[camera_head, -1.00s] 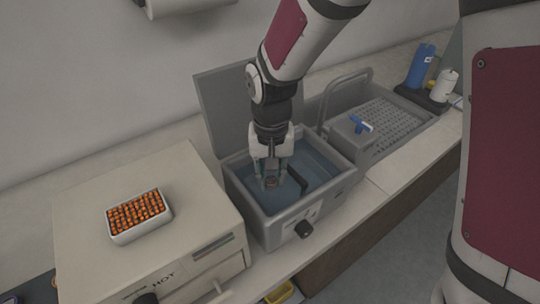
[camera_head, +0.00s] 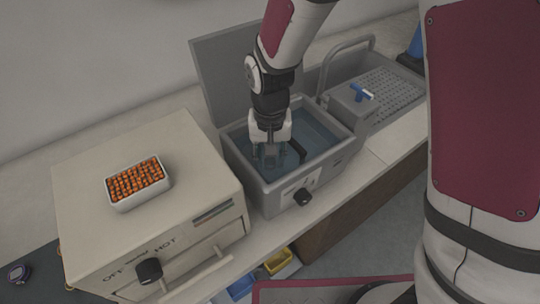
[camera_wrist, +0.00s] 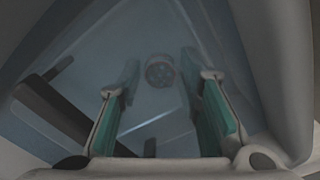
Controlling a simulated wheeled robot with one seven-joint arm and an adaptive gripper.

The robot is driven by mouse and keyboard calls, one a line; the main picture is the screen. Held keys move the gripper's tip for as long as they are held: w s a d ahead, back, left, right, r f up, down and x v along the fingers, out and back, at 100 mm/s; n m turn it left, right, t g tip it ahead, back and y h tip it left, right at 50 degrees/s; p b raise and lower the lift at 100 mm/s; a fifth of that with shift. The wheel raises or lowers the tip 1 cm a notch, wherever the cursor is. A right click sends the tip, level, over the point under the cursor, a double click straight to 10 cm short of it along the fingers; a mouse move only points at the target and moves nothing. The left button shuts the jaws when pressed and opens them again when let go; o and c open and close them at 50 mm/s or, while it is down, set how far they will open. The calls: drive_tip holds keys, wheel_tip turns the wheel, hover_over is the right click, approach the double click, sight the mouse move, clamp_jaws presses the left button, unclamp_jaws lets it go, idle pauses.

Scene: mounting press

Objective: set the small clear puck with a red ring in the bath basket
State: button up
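My gripper (camera_head: 270,161) points down inside the open grey water bath (camera_head: 292,201). In the wrist view its two green-padded fingers (camera_wrist: 161,85) stand apart with nothing visible between them. A small round grey disc with dark spots (camera_wrist: 159,72) shows beyond the fingertips on the bath floor. I cannot tell whether it is the puck or a drain; no red ring shows. The basket itself is not clear.
The bath's raised lid (camera_head: 222,75) stands behind. A beige oven (camera_head: 205,180) is at left with a white tray of orange-topped pieces (camera_head: 139,207) on top. Yellow and blue bins (camera_head: 278,261) are below.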

sight(270, 160)
wheel_tip(270, 160, up, 12)
drive_tip(key=s+d+r+t, duration=0.1)
drive_tip(key=s+d+r, duration=0.2)
drive_tip(key=d+r, duration=0.4)
drive_tip(key=s+d+r+t, duration=0.3)
drive_tip(key=s+d+r, duration=0.2)
drive_tip(key=s+d, duration=0.6)
drive_tip(key=shift+s+d+t, duration=0.3)
drive_tip(key=shift+s+d, duration=0.1)
drive_tip(key=shift+s, duration=0.8)
drive_tip(key=shift+r, duration=0.1)
